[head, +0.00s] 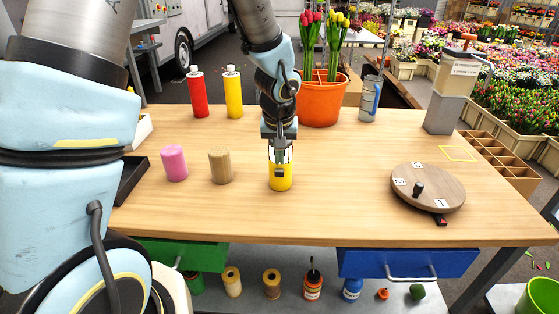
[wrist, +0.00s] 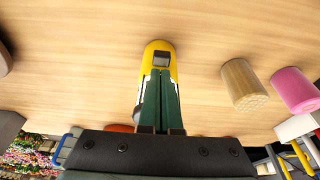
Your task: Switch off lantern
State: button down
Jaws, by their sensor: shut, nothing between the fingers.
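The yellow lantern (head: 281,185) stands upright on the table's middle, with a small dark square on it that looks like its switch. In the wrist view the lantern (wrist: 154,48) is straight ahead, with the dark square (wrist: 161,59) just beyond my fingertips. White parts of the lantern show beside my fingers; I cannot tell whether it is lit. My gripper (head: 281,161) is shut and empty, pointing down at the lantern and hiding part of it. In the wrist view its green fingers (wrist: 160,73) overlap the lantern; contact is unclear.
A tan cylinder (head: 221,166) and a pink one (head: 174,163) stand left of the lantern. A round wooden dial (head: 428,187) lies to the right. An orange tulip pot (head: 322,103) and red (head: 197,95) and yellow bottles (head: 234,95) stand behind. The front table strip is clear.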

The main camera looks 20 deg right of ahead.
aim_at(279, 172)
jog(key=shift+f, duration=1.05)
notch_tip(279, 172, down, 3)
jog(key=b, duration=0.3)
jog(key=shift+s+a+r, duration=0.1)
notch_tip(279, 172, up, 5)
jog(key=p, duration=0.4)
jog(key=b+v, duration=0.2)
jog(key=v, duration=0.7)
jog(key=shift+r, duration=0.15)
